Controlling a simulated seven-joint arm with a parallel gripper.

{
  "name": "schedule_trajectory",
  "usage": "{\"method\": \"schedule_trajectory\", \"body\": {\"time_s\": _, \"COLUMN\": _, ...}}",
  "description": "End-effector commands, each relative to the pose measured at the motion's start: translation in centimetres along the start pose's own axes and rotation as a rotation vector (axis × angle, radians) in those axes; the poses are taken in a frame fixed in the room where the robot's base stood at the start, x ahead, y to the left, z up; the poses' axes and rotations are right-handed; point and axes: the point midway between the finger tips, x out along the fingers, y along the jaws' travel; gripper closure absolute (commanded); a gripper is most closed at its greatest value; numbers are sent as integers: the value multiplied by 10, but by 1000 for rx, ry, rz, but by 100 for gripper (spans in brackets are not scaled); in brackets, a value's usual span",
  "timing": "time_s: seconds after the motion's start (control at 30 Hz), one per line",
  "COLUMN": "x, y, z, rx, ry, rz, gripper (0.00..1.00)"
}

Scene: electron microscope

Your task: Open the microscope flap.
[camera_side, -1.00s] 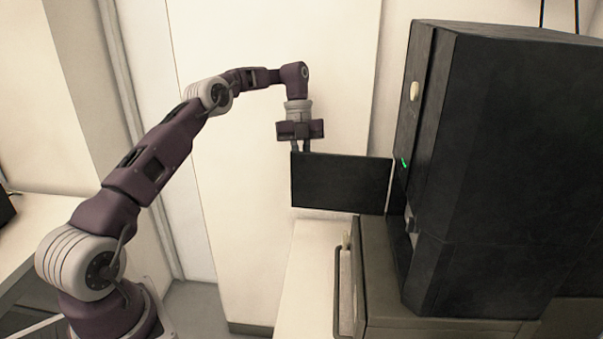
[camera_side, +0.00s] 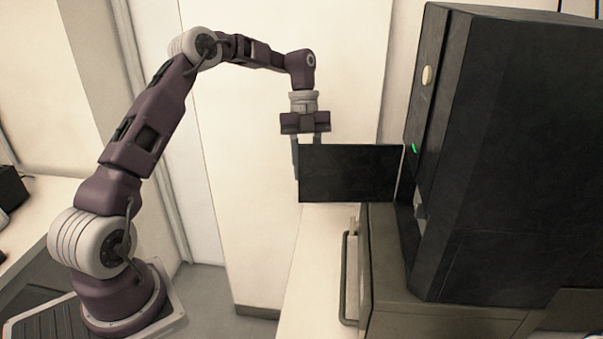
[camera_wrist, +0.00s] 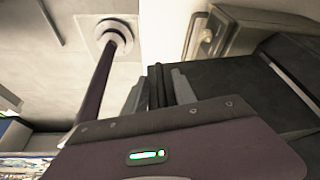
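The microscope flap (camera_side: 350,173) is a flat black panel. It stands out to the left from the front of the black microscope (camera_side: 500,150), swung open. My gripper (camera_side: 306,160) points down at the flap's free left end. Its fingers are spread. One finger shows just left of the flap's edge, and the other is mostly hidden behind the flap. In the wrist view the grey fingers of my gripper (camera_wrist: 158,90) stand on either side of the dark flap (camera_wrist: 160,80), with gaps visible, so it does not look clamped.
The microscope rests on a grey-brown base unit (camera_side: 400,270) with a rail-like handle (camera_side: 345,275) at its left. A white wall panel (camera_side: 240,150) stands behind my gripper. The space left of the flap looks free.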

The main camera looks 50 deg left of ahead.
Motion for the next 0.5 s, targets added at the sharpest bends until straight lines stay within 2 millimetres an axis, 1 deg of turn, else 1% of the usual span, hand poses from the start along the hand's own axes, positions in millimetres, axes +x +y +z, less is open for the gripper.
{"method": "schedule_trajectory", "body": {"time_s": 0.03, "x": 3, "y": 3, "z": -11, "rx": 1, "ry": 2, "rz": 3, "gripper": 67}}
{"method": "schedule_trajectory", "body": {"time_s": 0.23, "x": 24, "y": 8, "z": -59, "rx": 2, "ry": 0, "rz": 2, "gripper": 67}}
{"method": "schedule_trajectory", "body": {"time_s": 0.37, "x": 36, "y": 4, "z": -90, "rx": -137, "ry": -1, "rz": -55, "gripper": 67}}
{"method": "schedule_trajectory", "body": {"time_s": 0.5, "x": 50, "y": -7, "z": -123, "rx": -300, "ry": 0, "rz": -122, "gripper": 67}}
